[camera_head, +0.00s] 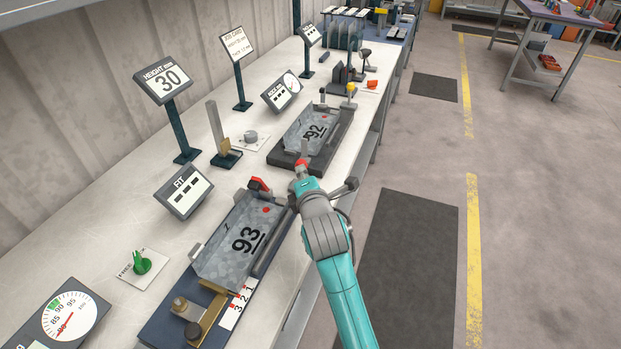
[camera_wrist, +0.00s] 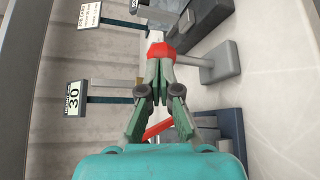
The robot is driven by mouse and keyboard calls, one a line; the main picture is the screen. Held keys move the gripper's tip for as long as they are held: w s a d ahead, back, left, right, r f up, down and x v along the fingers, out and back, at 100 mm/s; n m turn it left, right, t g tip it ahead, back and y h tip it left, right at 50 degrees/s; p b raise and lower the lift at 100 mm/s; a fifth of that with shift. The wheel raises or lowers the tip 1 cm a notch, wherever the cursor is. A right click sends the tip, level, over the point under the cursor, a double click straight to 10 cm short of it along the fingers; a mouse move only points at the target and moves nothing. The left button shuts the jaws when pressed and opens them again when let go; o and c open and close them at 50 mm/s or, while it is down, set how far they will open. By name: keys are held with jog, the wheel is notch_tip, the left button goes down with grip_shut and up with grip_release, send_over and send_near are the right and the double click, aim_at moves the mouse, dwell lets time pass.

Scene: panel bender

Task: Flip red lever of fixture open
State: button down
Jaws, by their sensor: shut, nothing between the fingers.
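The near fixture (camera_head: 247,284) has a blue base and holds a grey panel marked 93 (camera_head: 240,240). A red lever part (camera_head: 258,184) stands at its far end. A red bar, probably the same part, shows low between my fingers in the wrist view (camera_wrist: 158,130). My gripper (camera_head: 301,179) is shut and empty, just right of the near fixture's far end. Right beyond its fingertips (camera_wrist: 158,88) is a red block (camera_wrist: 160,49) with a grey post behind it. I cannot tell whether the fingertips touch that block, or which fixture it belongs to.
A second fixture with a panel marked 92 (camera_head: 315,130) stands just beyond my gripper. A dial gauge (camera_head: 65,318) is near left.

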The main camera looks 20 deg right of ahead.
jog(key=shift+w+a+r+n+g+h, duration=0.1)
jog(key=shift+w+a+n+g+h, duration=0.3)
jog(key=shift+w+a+n+g, duration=0.55)
jog(key=shift+s+a, duration=0.1)
jog(key=shift+s, duration=0.05)
jog(key=shift+r, duration=0.2)
jog(key=shift+r, duration=0.65)
jog(key=shift+s+a, duration=0.1)
